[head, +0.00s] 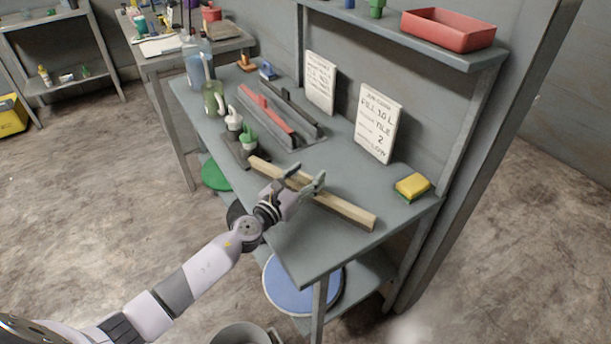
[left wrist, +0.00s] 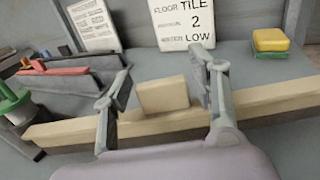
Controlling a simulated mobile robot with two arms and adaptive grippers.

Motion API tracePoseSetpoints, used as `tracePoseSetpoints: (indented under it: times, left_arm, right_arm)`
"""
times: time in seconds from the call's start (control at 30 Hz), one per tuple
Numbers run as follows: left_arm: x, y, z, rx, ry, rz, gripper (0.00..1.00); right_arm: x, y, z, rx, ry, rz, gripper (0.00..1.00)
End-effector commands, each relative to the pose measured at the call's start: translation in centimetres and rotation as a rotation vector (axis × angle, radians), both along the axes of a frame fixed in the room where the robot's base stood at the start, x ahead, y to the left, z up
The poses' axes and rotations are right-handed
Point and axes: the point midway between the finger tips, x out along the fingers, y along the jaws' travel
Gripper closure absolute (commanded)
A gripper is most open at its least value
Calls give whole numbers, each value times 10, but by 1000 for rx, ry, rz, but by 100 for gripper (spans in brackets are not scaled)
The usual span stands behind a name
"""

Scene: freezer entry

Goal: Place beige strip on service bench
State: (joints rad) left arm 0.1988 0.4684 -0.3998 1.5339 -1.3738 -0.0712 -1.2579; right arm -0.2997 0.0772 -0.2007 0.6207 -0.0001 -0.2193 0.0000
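The beige strip (head: 345,208) is a long, pale wooden bar that appears to lie along the front part of the grey service bench (head: 305,246). In the left wrist view the strip (left wrist: 265,98) runs across the whole picture, with a short beige block (left wrist: 163,95) standing up at its middle. My left gripper (head: 308,176) is over the middle of the strip and hides part of it. In the left wrist view its fingers (left wrist: 162,72) are apart, one on each side of the block, with gaps visible. My right gripper is in neither view.
A yellow-green sponge (head: 411,186) lies near the strip's right end. Two written signs (head: 378,123) lean at the back. A red-and-grey tool rack (head: 275,112) and several bottles (head: 214,98) occupy the left part. The bench's front right corner is clear.

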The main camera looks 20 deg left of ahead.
Motion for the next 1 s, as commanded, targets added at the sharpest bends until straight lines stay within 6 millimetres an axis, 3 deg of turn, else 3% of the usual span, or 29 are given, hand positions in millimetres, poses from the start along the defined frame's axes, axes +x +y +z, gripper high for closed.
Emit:
tracePoseSetpoints:
  times: [0.37,0.47,0.8,1.0]
  left_arm:
    - [0,0,2,0,-1,0,40]
    - [-8,3,0,1,2,0,40]
    - [-75,21,-3,1,3,0,40]
    - [-105,29,-2,1,2,0,40]
  right_arm:
    - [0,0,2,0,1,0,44]
    - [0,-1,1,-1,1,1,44]
    - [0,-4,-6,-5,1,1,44]
    - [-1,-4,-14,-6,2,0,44]
